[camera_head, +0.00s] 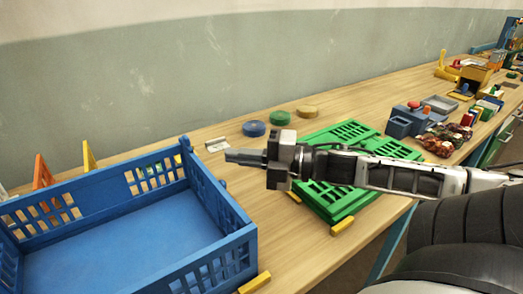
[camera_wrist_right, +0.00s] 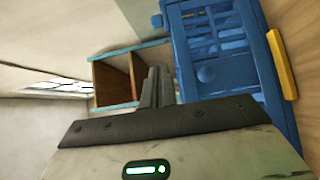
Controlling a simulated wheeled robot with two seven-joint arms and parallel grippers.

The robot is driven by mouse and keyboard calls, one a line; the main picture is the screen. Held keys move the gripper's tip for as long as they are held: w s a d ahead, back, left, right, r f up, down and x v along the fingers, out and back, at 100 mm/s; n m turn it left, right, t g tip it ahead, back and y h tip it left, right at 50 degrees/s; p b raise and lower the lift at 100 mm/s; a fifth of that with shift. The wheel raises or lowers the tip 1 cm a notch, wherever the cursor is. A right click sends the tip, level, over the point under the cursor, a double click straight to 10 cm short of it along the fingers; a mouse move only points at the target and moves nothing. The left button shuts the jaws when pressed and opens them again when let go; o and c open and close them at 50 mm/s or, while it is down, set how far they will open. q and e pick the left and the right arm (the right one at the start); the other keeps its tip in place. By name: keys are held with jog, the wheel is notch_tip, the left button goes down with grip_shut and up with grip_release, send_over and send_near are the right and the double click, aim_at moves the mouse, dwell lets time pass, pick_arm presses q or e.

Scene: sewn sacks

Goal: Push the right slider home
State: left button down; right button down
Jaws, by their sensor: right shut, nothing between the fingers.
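The blue crate (camera_head: 215,205) stands open and empty at the left of the bench in the head view. I cannot tell for certain whether this knob belongs to the right slider, and no slider is clearly seen in the head view. My right gripper (camera_head: 230,156) is shut and empty, pointing left near the crate's back right corner. It appears apart from the crate. My left gripper is out of view.
A green folded crate (camera_head: 340,205) lies under my right arm. Blue (camera_head: 254,128), green (camera_head: 280,118) and yellow (camera_head: 307,111) discs lie behind. A wooden compartment box (camera_wrist_right: 112,80) shows in the wrist view.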

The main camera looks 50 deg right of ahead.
jog(key=v, duration=0.4)
jog(key=shift+p, duration=0.35)
